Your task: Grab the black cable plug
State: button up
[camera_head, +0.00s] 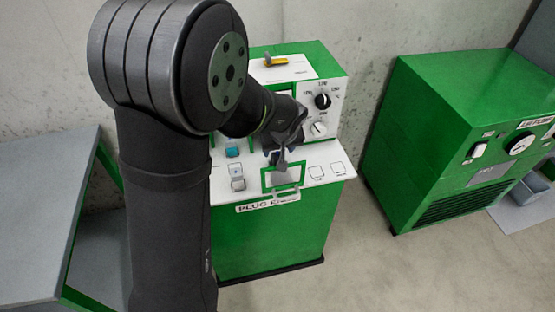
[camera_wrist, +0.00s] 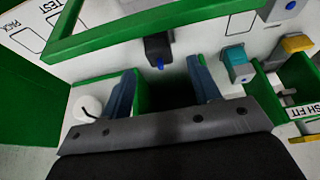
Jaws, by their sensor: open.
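In the wrist view, the black plug (camera_wrist: 158,47) with a small blue tip sits on the white panel, just beyond my gripper and roughly between the lines of its two fingers. My gripper (camera_wrist: 162,76) is open and empty, and its fingers stand apart from the plug. In the head view, my gripper (camera_head: 281,158) hangs over the white panel of the green plug station (camera_head: 272,237). I cannot make out the black plug there; my arm covers part of the panel. No cable is clearly visible.
In the wrist view, a teal block (camera_wrist: 236,62) and a yellow block (camera_wrist: 296,44) lie right of the plug, and a green frame (camera_wrist: 150,33) crosses above it. A white knob (camera_wrist: 87,108) is near the left finger. A green machine (camera_head: 440,140) stands at right.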

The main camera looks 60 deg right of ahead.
aim_at(278, 155)
jog(key=x, duration=0.5)
jog(key=shift+s+a, duration=0.1)
jog(key=shift+c, duration=0.3)
jog(key=c, duration=1)
